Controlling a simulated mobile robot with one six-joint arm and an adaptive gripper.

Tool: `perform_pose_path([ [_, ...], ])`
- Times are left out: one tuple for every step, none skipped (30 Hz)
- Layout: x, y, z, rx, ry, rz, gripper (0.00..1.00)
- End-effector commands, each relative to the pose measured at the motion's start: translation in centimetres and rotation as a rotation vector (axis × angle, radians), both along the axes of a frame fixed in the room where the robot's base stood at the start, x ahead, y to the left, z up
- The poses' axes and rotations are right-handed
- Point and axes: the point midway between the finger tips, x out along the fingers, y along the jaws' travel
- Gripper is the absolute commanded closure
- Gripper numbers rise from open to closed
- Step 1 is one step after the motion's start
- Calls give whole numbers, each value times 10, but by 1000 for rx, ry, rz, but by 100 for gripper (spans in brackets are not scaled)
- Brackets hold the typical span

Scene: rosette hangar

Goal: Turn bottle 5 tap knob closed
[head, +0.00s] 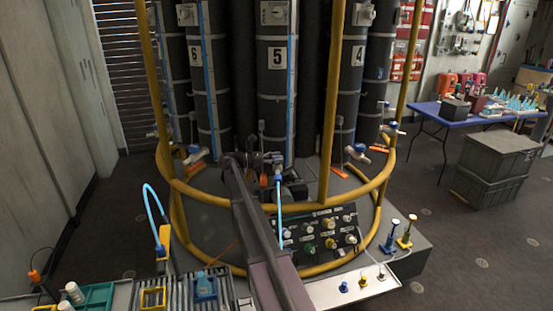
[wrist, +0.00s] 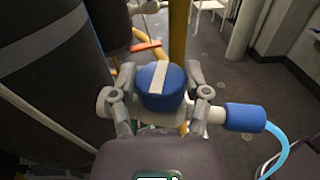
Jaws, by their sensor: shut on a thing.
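Bottle 5 (head: 276,100) is a tall dark cylinder with a "5" label, standing in the middle of the rack. In the wrist view its tap knob (wrist: 161,88) is a blue cap with a white stripe. The stripe lies roughly crosswise to the pale tap body (wrist: 214,114). My gripper (wrist: 160,78) has one finger on each side of the knob and is shut on it. In the head view my gripper (head: 263,160) is at the foot of bottle 5, and my arm hides the knob.
A blue connector (wrist: 245,117) with a light blue hose (wrist: 276,150) sits on the tap's right end. A yellow rail (head: 225,201) rings the bottles. Below stands a sloped valve panel (head: 318,246). Bottle 6 (head: 207,90) and bottle 4 (head: 352,90) flank bottle 5.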

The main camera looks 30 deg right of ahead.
Motion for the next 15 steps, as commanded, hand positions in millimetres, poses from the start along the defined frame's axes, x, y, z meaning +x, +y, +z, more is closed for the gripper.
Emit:
perform_pose_path([
  [0,-1,1,-2,1,0,87],
  [0,-1,1,-2,1,0,87],
  [0,-1,1,-2,1,0,87],
  [0,-1,1,-2,1,0,87],
  [0,-1,1,-2,1,0,87],
  [0,-1,1,-2,1,0,27],
  [0,-1,0,-2,1,0,18],
  [0,-1,0,-1,0,0,9],
  [0,-1,0,-1,0,1,4],
  [0,-1,0,-1,0,1,4],
  [0,-1,0,-1,0,1,4],
  [0,-1,0,-1,0,1,4],
  [0,-1,0,-1,0,1,4],
  [0,0,0,-1,0,1,4],
  [0,0,0,0,0,1,4],
])
